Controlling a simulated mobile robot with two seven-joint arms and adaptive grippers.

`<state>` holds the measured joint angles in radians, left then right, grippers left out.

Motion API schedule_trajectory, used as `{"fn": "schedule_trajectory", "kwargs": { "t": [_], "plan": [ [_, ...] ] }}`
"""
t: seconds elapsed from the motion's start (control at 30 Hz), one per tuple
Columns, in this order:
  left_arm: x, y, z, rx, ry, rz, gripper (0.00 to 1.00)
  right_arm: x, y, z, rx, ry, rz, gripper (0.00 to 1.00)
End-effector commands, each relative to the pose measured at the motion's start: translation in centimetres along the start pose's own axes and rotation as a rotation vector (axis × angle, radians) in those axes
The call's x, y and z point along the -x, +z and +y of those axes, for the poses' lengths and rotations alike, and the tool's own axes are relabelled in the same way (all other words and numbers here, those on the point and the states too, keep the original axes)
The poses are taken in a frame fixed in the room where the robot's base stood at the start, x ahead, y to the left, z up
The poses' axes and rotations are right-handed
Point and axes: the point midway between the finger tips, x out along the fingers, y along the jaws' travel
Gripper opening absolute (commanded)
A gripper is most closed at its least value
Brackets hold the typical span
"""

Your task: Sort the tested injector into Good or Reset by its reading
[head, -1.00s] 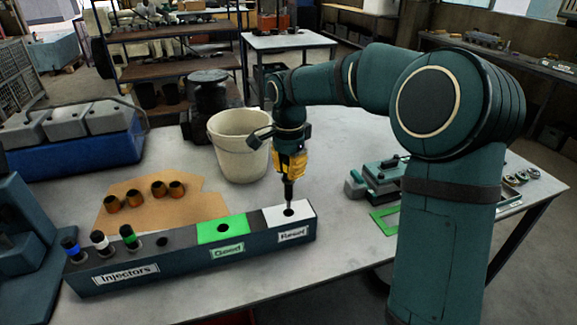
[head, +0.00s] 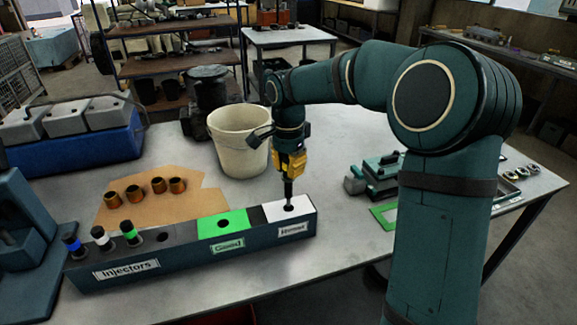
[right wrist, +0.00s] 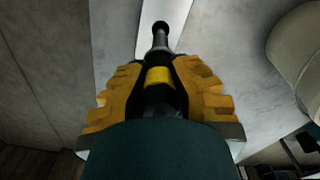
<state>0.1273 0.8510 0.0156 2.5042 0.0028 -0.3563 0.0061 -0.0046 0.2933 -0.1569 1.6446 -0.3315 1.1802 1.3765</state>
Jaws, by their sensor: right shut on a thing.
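My right gripper (head: 290,165) is shut on an injector (head: 288,190) with a dark body. In the right wrist view the injector (right wrist: 159,78) shows a yellow band between the yellow fingers (right wrist: 160,90). It stands upright, its lower end at the hole of the white Reset section (head: 272,211); how deep it sits I cannot tell. The green Good section (head: 209,231) has an empty hole. Both are part of the long dark rack (head: 190,262) labelled Injectors. Three injectors with blue (head: 73,246), white (head: 102,238) and green (head: 130,233) bands stand at its left. My left gripper is not in view.
A cream bucket (head: 238,145) stands just behind my right gripper. Several copper-coloured sleeves (head: 157,186) stand on brown card (head: 190,204). A blue-green machine (head: 30,240) is at the left edge. A green frame (head: 383,218) and parts lie right.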

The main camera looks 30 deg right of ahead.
Motion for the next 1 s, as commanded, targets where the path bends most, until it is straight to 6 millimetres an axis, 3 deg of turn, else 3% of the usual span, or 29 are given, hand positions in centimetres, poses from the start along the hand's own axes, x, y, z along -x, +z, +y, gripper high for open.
{"fn": "schedule_trajectory", "kwargs": {
  "t": [0.6,1.0],
  "plan": [
    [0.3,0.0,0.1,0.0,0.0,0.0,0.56,0.0,0.0,0.0,0.0,-0.001,0.0,0.0],
    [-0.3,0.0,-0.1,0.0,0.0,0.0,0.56,-1.2,0.0,-0.1,0.0,-0.001,0.0,0.0]
  ]
}}
